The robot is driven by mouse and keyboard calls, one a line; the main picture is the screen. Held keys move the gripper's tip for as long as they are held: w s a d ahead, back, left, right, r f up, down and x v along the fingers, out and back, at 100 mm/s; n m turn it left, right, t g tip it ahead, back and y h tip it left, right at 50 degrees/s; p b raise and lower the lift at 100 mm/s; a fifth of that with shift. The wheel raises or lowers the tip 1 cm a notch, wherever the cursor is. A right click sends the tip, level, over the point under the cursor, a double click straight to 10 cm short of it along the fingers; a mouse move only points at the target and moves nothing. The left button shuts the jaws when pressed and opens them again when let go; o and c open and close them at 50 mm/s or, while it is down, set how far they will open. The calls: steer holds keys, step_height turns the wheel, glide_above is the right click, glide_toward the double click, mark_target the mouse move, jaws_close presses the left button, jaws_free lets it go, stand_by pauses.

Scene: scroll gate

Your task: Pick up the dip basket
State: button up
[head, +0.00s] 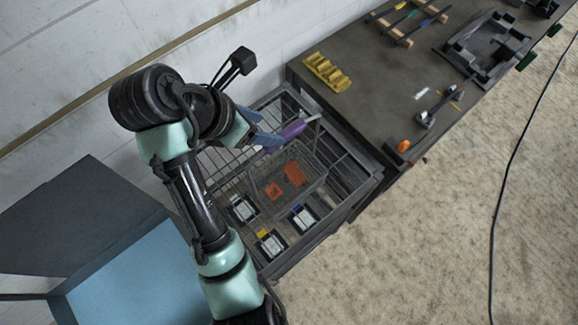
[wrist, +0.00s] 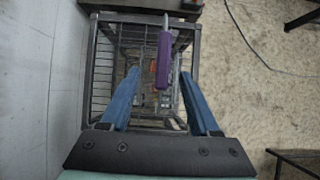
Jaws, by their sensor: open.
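The dip basket (head: 262,181) is a wire mesh basket with orange pieces showing inside it, in a dark metal frame in the head view. Its purple handle (head: 291,130) rises above it. In the wrist view the purple handle (wrist: 162,62) appears upright, between and slightly beyond my fingertips, nearer the right one. My gripper (head: 270,131) is open and empty, with its blue fingers close to the handle. It also shows in the wrist view (wrist: 160,76). I cannot tell whether a finger touches the handle. The basket's lower part is partly hidden by wires.
The metal frame (head: 350,205) surrounds the basket, with several small white-topped boxes low inside. A dark workbench (head: 375,90) adjoins it, holding a yellow rack (head: 327,72) and tools. A blue-lined open box (head: 140,280) stands at lower left. The wall is close behind. Floor at right is mostly clear.

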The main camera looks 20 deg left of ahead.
mark_target(283, 135)
steer(key=x, duration=0.6)
steer(key=shift+s+d+f+b, duration=0.1)
steer(key=shift+b, duration=0.2)
steer(key=shift+d+f+p, duration=0.35)
steer(key=shift+f+p, duration=0.25)
steer(key=shift+p, duration=0.05)
steer(key=p+x, duration=0.1)
steer(key=x, duration=0.3)
steer(key=shift+w+f, duration=0.15)
steer(key=shift+w, duration=0.1)
jaws_close()
steer(key=shift+r, duration=0.2)
